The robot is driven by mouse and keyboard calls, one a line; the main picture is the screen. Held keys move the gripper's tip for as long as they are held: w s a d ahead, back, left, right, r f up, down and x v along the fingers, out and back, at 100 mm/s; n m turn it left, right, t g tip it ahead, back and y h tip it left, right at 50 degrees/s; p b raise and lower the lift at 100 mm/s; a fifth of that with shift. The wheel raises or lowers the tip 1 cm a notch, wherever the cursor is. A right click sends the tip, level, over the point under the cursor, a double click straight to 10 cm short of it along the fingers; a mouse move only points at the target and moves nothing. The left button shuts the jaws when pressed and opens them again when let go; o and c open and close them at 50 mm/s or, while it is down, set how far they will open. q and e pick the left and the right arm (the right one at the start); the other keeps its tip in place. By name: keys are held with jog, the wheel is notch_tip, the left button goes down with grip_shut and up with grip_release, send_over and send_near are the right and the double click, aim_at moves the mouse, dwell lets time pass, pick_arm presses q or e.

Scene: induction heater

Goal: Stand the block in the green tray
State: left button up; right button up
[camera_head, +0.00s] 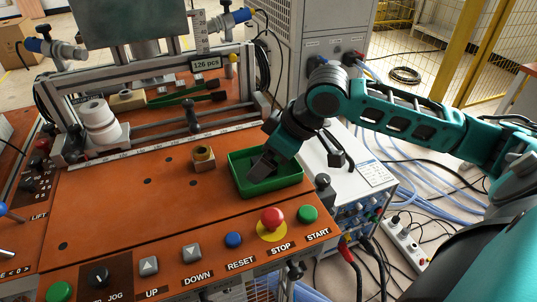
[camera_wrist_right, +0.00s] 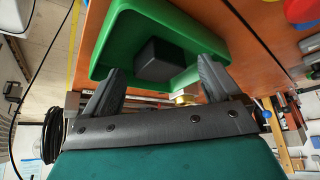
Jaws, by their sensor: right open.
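The green tray (camera_head: 242,180) lies on the orange worktop, right of its middle. It also shows in the right wrist view (camera_wrist_right: 115,45). A dark block (camera_wrist_right: 160,60) is inside the tray, against its green floor in the wrist view. I cannot tell whether it stands on its end. My right gripper (camera_wrist_right: 159,72) is open, with one finger to each side of the block and a gap visible beside it. In the head view my right gripper (camera_head: 266,160) reaches down into the tray and is hard to separate from the dark block. My left gripper is out of view.
A small wooden block with a brass ring (camera_head: 204,158) stands just left of the tray. The red stop button (camera_head: 272,218) and other buttons line the front edge. White cylinders (camera_head: 100,120) stand at back left. The worktop's left middle is clear.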

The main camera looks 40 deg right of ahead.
jog(key=shift+r, duration=0.1)
jog(key=v, duration=1.2)
dwell(0.6)
